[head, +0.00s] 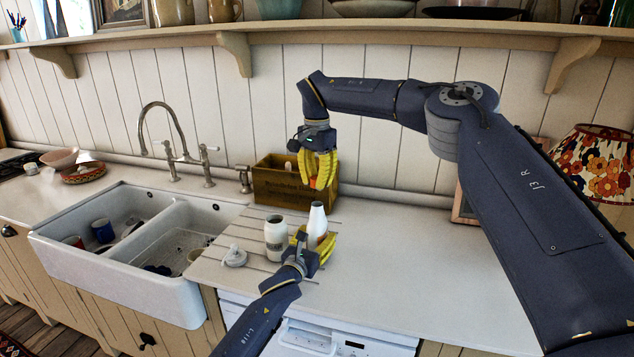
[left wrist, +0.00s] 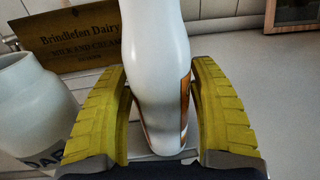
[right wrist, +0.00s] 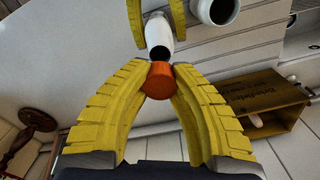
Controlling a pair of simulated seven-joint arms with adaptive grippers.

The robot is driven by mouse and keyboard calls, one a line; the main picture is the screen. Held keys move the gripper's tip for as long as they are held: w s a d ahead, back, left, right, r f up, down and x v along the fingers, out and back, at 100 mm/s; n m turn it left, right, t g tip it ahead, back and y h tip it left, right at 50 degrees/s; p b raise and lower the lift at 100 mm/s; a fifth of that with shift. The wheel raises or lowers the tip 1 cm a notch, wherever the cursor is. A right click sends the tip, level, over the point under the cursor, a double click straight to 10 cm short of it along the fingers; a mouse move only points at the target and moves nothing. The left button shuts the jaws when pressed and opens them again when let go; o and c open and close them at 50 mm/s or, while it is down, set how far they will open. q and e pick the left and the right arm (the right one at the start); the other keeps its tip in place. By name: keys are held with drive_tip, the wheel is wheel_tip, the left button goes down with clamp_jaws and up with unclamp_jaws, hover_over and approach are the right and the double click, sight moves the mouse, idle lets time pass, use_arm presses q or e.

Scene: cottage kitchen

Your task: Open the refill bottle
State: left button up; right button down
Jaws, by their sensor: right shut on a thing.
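The white refill bottle (head: 317,224) stands upright near the counter's front edge. My left gripper (head: 315,243) is shut around its body; in the left wrist view the yellow fingers lie against both sides of the bottle (left wrist: 155,75). My right gripper (head: 316,180) is above the bottle, shut on the orange cap (right wrist: 160,77). The cap also shows in the head view (head: 313,183), clear of the bottle. In the right wrist view the bottle (right wrist: 158,32) shows a dark open mouth just beyond the cap.
An open white jar (head: 276,238) stands left of the bottle, with a pale lid (head: 234,257) lying nearby. A wooden dairy crate (head: 275,182) is behind, against the wall. The double sink (head: 130,240) is at left. The counter right of the bottle is clear.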

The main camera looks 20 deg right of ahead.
use_arm(q)
drive_tip(key=shift+o, duration=0.9)
drive_tip(key=shift+s, duration=0.1)
